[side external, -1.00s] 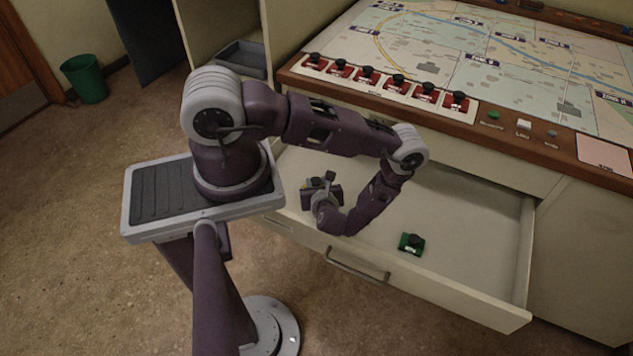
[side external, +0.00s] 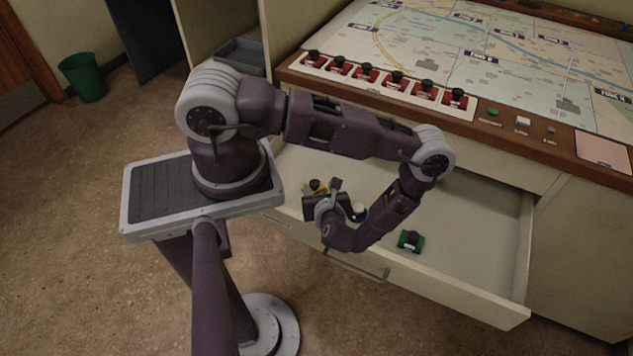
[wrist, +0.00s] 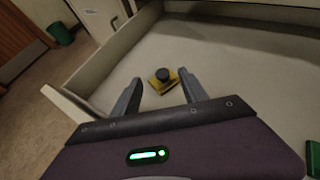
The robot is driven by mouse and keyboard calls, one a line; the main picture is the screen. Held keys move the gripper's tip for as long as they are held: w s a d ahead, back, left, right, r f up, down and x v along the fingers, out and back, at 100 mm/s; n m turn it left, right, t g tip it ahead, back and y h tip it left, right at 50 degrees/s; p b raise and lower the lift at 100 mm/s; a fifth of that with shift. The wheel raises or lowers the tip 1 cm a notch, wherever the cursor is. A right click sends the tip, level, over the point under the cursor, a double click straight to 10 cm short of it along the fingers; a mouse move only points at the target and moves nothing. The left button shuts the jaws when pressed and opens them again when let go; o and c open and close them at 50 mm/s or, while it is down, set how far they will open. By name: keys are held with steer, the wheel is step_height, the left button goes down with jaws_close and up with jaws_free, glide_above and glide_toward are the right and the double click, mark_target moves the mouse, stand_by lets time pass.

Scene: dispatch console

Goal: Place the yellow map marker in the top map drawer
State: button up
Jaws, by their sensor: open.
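The yellow map marker (side external: 316,188), a yellow base with a black knob, sits on the floor of the open map drawer (side external: 470,225), near its left end. The wrist view shows the marker (wrist: 160,86) between and beyond my two fingers, with nothing visibly gripped. My gripper (wrist: 160,88) is open. In the side view my gripper (side external: 322,206) is over the drawer just beside the marker, on the drawer-front side; its fingertips are hard to make out there.
A green marker (side external: 411,241) lies in the drawer to the right. A small white and blue thing (side external: 359,212) shows beside my wrist. The console top holds several red markers (side external: 396,84) in a row. The drawer's right part is clear.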

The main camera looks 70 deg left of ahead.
steer(key=w+d+r+n+g+h, duration=0.1)
steer(key=d+r+n, duration=0.15)
steer(key=r, duration=0.65)
steer(key=w+d+r+n+g, duration=0.15)
steer(key=r+n, duration=0.25)
steer(key=r, duration=0.4)
steer(key=w+d+r+n+g+h, duration=0.15)
steer(key=r+n, duration=0.25)
steer(key=r, duration=0.5)
steer(key=s+d+r+n+t+h, duration=0.3)
steer(key=s+d+r+n+h, duration=0.1)
steer(key=r, duration=0.5)
steer(key=s+d+r+n+t+h, duration=0.4)
steer(key=d+r, duration=0.3)
steer(key=r, duration=0.3)
steer(key=shift+s+d+r+n+t+h, duration=0.2)
steer(key=shift+s+n+t+h, duration=0.1)
steer(key=shift+s+n+h, duration=0.35)
